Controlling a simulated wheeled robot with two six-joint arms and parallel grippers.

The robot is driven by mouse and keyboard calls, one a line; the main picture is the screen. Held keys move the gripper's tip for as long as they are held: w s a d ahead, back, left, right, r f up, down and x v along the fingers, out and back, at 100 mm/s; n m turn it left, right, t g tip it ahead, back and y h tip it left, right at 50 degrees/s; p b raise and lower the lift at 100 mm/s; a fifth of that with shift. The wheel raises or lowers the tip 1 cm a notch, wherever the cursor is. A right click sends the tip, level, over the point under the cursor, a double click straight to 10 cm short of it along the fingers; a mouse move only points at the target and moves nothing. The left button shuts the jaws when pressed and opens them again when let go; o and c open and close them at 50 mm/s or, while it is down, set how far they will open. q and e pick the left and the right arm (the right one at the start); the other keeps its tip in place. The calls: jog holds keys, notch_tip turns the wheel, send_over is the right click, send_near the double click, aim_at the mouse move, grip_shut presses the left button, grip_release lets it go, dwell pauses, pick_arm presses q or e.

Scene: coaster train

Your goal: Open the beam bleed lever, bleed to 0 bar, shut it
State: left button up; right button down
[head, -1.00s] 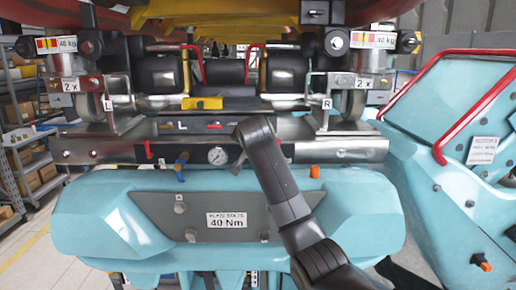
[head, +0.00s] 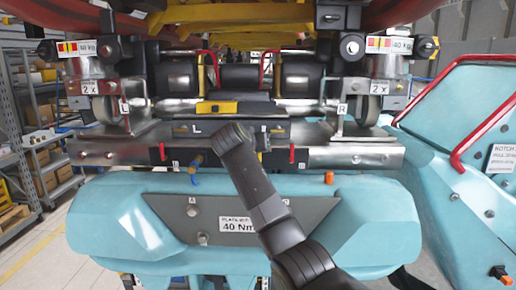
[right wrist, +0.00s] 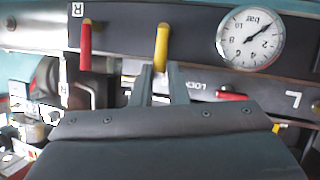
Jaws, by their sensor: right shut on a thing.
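A yellow lever (right wrist: 162,42) sits on the dark panel of the beam in the right wrist view, which looks upside down. My right gripper (right wrist: 160,76) is shut on its end. The lever stands upright in that picture, parallel to a red lever. The round pressure gauge (right wrist: 250,38) is beside it on the right, marked "bar". In the head view my right arm covers the gauge and the yellow lever. My left gripper is not in view.
A red lever (right wrist: 85,48) by an R plate is close to the right gripper. In the head view, a blue-handled valve (head: 195,176) is left of my arm. A turquoise beam cover (head: 375,215) lies below, and a turquoise car with a red rail (head: 465,160) stands right.

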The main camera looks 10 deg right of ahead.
jog(key=shift+f, duration=0.1)
dwell(0.3)
jog(key=c, duration=1.4)
grip_release()
jog(key=shift+s+a, duration=0.2)
jog(key=shift+s, duration=0.05)
jog(key=b+v, duration=0.8)
jog(key=v, duration=0.9)
jog(key=shift+w, duration=0.1)
